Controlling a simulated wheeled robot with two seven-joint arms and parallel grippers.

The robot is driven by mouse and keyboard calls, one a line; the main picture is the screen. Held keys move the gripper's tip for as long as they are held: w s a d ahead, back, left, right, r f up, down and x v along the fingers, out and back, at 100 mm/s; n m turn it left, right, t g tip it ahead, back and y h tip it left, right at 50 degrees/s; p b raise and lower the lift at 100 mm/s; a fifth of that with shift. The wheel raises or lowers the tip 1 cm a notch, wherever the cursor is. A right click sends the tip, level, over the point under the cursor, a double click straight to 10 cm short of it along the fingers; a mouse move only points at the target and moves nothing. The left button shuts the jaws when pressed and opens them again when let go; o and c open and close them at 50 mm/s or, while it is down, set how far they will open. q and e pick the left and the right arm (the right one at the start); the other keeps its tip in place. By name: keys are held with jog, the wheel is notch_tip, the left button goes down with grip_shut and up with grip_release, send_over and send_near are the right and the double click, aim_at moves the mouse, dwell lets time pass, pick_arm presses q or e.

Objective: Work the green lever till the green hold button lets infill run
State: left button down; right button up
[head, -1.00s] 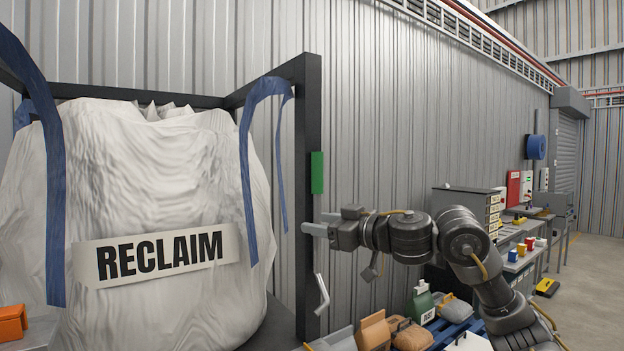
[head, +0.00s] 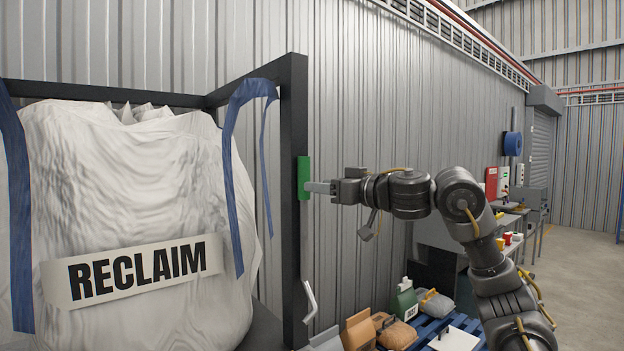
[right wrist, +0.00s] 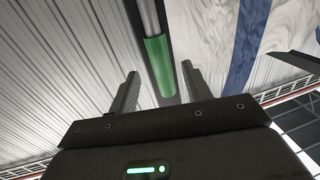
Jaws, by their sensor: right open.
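The green lever grip (head: 304,177) stands upright along the black frame post beside the white bag. My right gripper (head: 314,187) comes in level from the right, its fingertips at the grip's right edge. In the right wrist view the green grip (right wrist: 160,62) sits on a silver rod, between the lines of my two parted fingers. The gripper is open; I cannot tell whether a finger touches the grip. A bent silver rod end (head: 309,302) shows lower on the post. I cannot make out the green hold button. My left gripper is not in view.
The big white RECLAIM bag (head: 130,220) hangs in the black frame (head: 294,130) at left. Low on the right are several sacks (head: 396,335) on a blue pallet (head: 435,325). A bench with red and white boxes stands farther back. The corrugated wall is close behind.

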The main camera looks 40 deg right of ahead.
jog(key=shift+w+a+p, duration=0.2)
jog(key=shift+w+p, duration=0.05)
jog(key=shift+w, duration=0.65)
jog(key=shift+w+a+p, duration=0.15)
jog(key=shift+w+p, duration=0.05)
jog(key=shift+w, duration=0.7)
grip_shut()
